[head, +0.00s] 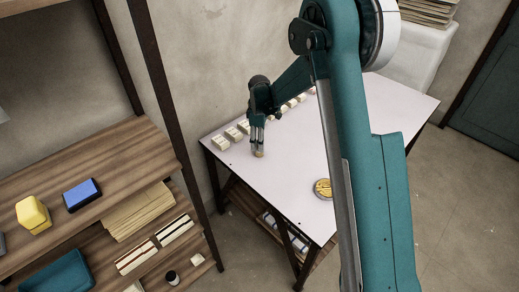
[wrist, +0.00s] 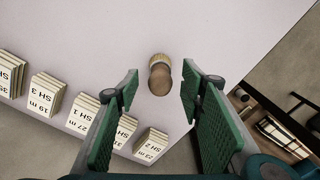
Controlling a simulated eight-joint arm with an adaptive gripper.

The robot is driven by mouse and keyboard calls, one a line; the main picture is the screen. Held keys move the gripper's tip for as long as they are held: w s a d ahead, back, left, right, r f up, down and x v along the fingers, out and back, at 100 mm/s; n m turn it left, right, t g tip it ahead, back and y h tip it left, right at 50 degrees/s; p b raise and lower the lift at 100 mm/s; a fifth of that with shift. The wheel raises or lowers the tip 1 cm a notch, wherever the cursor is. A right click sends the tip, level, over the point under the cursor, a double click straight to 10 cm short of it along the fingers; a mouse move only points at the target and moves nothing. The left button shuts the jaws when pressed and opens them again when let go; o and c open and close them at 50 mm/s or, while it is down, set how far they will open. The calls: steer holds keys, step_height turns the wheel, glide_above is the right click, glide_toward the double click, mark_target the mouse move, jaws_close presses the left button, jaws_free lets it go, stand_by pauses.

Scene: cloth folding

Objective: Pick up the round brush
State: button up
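The round brush (wrist: 160,76) has a brown rounded wooden handle and a pale yellow bristle end. It is on the white table (head: 290,160), near the table's left part. In the wrist view it appears between the tips of my two green finger pads, with a gap on both sides. My gripper (wrist: 160,88) is open and empty. In the head view my gripper (head: 257,138) points down right over the brush (head: 259,153), which is partly hidden by the fingers. I cannot tell the exact height of the fingertips over the table.
A row of labelled card stacks (wrist: 46,94) stands along the table's back edge, close to my gripper. A round yellow and dark item (head: 322,188) lies near the front edge. A wooden shelf (head: 90,185) with a yellow block and a blue block stands at left. The middle of the table is clear.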

steer(key=shift+f+b, duration=0.65)
steer(key=shift+f, duration=1.95)
steer(key=c, duration=1)
